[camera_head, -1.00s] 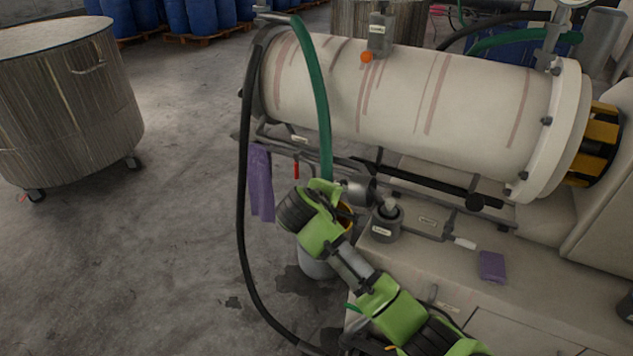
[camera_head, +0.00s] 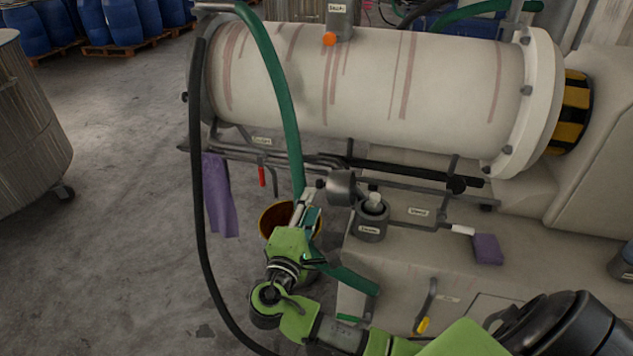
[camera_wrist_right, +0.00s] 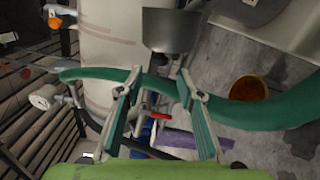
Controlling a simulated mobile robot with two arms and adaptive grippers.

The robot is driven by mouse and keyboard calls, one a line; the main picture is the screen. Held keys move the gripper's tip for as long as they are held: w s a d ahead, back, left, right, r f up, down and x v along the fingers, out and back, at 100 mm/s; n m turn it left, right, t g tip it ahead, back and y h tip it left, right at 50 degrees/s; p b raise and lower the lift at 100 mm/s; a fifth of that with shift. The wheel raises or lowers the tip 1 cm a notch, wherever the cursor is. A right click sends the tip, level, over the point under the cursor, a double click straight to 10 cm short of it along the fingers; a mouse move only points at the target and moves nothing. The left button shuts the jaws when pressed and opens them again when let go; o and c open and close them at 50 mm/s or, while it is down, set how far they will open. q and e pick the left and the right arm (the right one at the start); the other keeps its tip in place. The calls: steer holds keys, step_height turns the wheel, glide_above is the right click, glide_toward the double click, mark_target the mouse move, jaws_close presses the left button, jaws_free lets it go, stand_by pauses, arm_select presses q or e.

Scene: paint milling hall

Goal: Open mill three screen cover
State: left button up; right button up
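The mill is a large white horizontal drum (camera_head: 370,85) with reddish streaks, across the upper part of the head view. Which part is the screen cover I cannot tell for sure. A grey cylindrical fitting (camera_head: 341,187) sits on the pipework below the drum; a grey cup-shaped part (camera_wrist_right: 172,32) is ahead of the fingers in the right wrist view. My right gripper (camera_head: 307,214) is just left of and below that fitting. In the wrist view its two fingers (camera_wrist_right: 163,112) are apart, with nothing clearly held between them. My left gripper is not in view.
A green hose (camera_head: 283,95) and a black hose (camera_head: 197,190) hang close to my right arm. A bucket (camera_head: 268,219) stands behind the gripper. A labelled grey pot (camera_head: 370,229) and a purple cloth (camera_head: 487,249) are on the mill base. A red-handled lever (camera_head: 262,177) hangs left.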

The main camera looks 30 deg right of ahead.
mark_target(318, 187)
steer(key=p+x, duration=0.1)
steer(key=x, duration=0.7)
steer(key=shift+w+d, duration=0.25)
steer(key=shift+w, duration=0.05)
jaws_close()
